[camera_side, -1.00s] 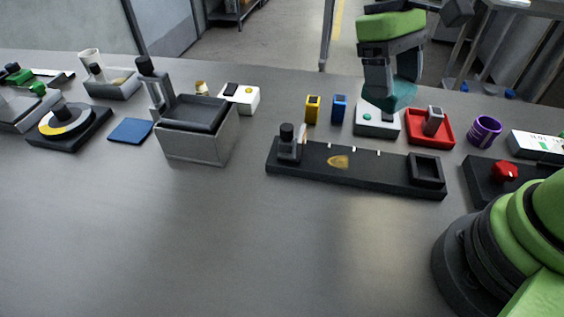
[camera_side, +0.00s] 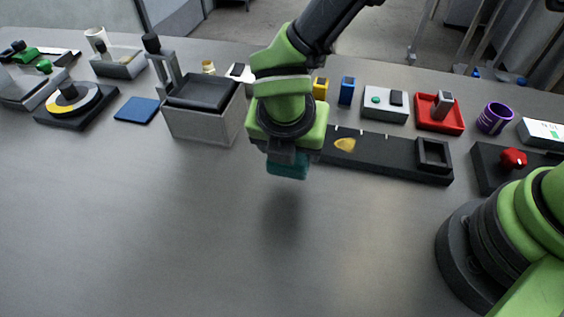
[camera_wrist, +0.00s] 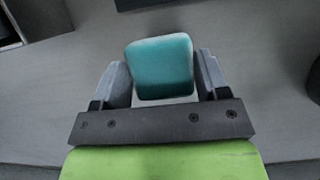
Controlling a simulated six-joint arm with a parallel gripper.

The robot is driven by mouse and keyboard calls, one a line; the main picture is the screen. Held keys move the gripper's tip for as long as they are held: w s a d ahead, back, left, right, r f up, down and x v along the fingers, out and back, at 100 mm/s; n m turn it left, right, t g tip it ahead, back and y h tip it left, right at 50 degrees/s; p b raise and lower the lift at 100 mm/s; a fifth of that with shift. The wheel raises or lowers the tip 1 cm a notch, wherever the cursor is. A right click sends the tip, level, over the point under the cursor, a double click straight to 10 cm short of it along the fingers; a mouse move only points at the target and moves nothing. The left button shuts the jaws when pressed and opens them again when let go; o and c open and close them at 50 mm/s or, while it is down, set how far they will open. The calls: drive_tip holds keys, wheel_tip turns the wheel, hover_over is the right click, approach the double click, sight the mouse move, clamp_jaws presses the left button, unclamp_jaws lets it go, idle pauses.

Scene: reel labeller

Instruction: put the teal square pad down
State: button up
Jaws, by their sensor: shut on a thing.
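The teal square pad (camera_side: 287,167) hangs below my gripper (camera_side: 286,158) in the side view, above the bare table in front of the dark rail board. Its shadow lies on the table below it, so it looks raised. In the wrist view the teal pad (camera_wrist: 161,66) sits between the two grey fingers of my gripper (camera_wrist: 160,75), its face towards the camera. My gripper is shut on it.
A grey open-topped box (camera_side: 203,118) stands to the left, and the dark rail board (camera_side: 385,157) lies behind and to the right. A flat blue square (camera_side: 137,110) lies further left. The front middle of the table (camera_side: 200,230) is clear.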

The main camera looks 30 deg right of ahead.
drive_tip(key=shift+f, duration=2.8)
drive_tip(key=shift+f, duration=0.2)
drive_tip(key=o, duration=1.1)
drive_tip(key=shift+r, duration=0.15)
drive_tip(key=v, duration=1.2)
